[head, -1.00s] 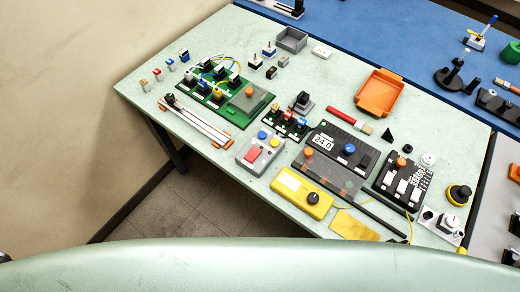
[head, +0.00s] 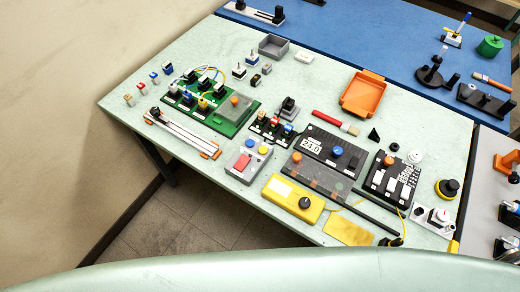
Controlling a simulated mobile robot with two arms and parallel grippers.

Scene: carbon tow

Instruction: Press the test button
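No label reading "test" is legible, so I cannot tell which button is the test button. A grey box (head: 246,160) near the table's front edge carries a blue button (head: 250,143), a yellow button (head: 262,149) and a red switch (head: 240,161). A black board (head: 393,180) has white switches and an orange knob (head: 389,159). Neither of my grippers is in view.
A yellow box (head: 290,197) with a black knob sits at the front edge. A green circuit board (head: 215,110) lies left, an orange tray (head: 365,94) behind. A yellow-black round button (head: 447,189) stands right. A blue table (head: 350,40) adjoins behind.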

